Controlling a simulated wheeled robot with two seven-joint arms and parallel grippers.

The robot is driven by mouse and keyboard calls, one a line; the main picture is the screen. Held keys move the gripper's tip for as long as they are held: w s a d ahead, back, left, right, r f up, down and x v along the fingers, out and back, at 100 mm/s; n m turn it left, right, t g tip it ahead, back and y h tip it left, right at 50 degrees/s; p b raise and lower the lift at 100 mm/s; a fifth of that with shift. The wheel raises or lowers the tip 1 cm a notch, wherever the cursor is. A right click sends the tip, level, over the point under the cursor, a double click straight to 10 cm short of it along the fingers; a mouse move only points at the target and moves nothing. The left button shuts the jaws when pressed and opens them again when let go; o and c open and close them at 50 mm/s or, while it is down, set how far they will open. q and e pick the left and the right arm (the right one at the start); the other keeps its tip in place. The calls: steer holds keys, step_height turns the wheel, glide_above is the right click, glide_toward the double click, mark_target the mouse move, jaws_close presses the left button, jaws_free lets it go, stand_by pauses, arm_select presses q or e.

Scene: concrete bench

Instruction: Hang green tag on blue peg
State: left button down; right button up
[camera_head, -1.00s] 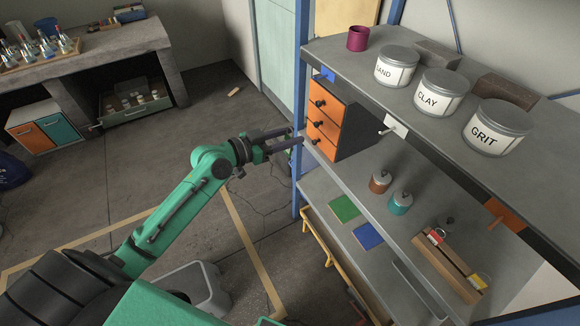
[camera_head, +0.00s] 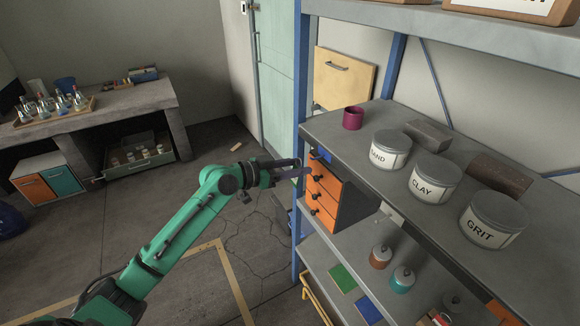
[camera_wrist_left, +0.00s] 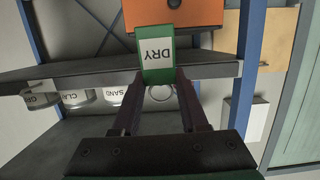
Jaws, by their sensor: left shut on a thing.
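My left gripper (camera_head: 298,168) is shut on the green tag, held in the air in front of the shelf's left end, beside the orange drawers. In the left wrist view the green tag (camera_wrist_left: 152,73) is between the fingertips (camera_wrist_left: 160,72); its white label reads DRY and appears upside down. In the head view the fingers mostly hide the tag. The blue peg (camera_head: 320,155) is at the upper shelf's front edge, just above the drawers, a little up and right of the fingertips. The tag is apart from it. I cannot make out the blue peg in the wrist view. My right gripper is not in view.
The orange drawer unit (camera_head: 325,190) hangs under the upper shelf (camera_head: 350,140). A blue post (camera_head: 298,100) stands close by the gripper. A white peg (camera_head: 390,215) is farther right. Tins marked SAND (camera_head: 389,152), CLAY (camera_head: 434,178) and GRIT (camera_head: 492,220) stand above.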

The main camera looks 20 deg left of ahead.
arm_select(q)
steer(key=shift+r+p+x, duration=0.2)
steer(key=shift+r+x, duration=0.05)
steer(key=shift+x, duration=0.85)
steer(key=shift+r+p+x, duration=0.15)
steer(key=shift+r+x, duration=0.05)
steer(key=shift+x, duration=0.9)
steer(key=shift+w+d+f+b, duration=0.45)
steer(key=shift+w+f+b, duration=0.15)
steer(key=shift+b, duration=0.35)
steer(key=shift+r, duration=0.1)
steer(key=shift+c, duration=1.8)
jaws_free()
steer(key=shift+s, duration=0.1)
